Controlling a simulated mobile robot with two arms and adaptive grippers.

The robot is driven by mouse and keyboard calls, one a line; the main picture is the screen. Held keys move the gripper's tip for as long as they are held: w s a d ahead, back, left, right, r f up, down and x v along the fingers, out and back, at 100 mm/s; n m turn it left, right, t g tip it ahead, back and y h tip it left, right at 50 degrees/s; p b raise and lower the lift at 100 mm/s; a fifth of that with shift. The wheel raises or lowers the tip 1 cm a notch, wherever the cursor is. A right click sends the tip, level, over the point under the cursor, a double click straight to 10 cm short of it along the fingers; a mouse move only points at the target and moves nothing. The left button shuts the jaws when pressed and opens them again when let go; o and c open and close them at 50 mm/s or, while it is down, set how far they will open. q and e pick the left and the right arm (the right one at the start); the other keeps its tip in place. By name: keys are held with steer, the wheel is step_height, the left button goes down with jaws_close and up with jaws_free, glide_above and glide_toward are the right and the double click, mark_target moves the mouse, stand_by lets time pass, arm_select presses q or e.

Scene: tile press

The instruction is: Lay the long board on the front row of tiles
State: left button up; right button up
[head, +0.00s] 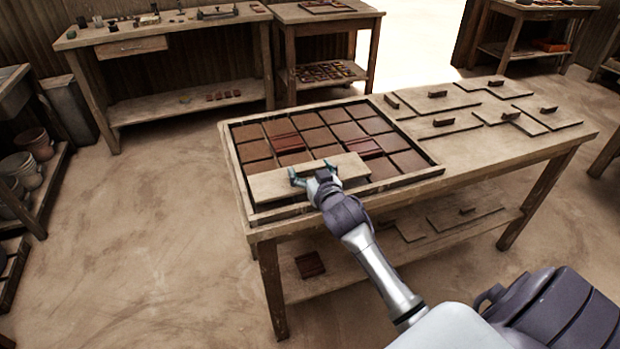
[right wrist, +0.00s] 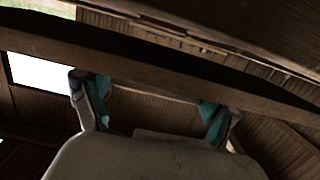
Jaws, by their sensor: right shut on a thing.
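The long board (head: 270,186) is a pale, flat wooden strip over the front row of tiles, inside the near side of the wooden frame (head: 285,212). It hides most of that row. A front-row tile (head: 383,169) shows past its right end. I cannot tell whether the board touches the tiles. My right gripper (head: 313,172) is shut on the board near its middle, its teal fingers set apart. In the right wrist view the gripper's fingers (right wrist: 157,100) reach toward a long dark wooden beam; the grasp is unclear there. My left gripper is not in view.
Raised, darker red tiles (head: 289,144) stand above the other tiles behind the board. Several flat boards with small dark handles (head: 437,94) lie on the right half of the table. The lower shelf holds more boards (head: 466,211) and a stack of tiles (head: 309,264).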

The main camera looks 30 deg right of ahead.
steer(key=shift+f, duration=1.45)
steer(key=shift+f, duration=0.2)
steer(key=o, duration=1.1)
steer(key=shift+o, duration=0.2)
steer(key=shift+r, duration=0.1)
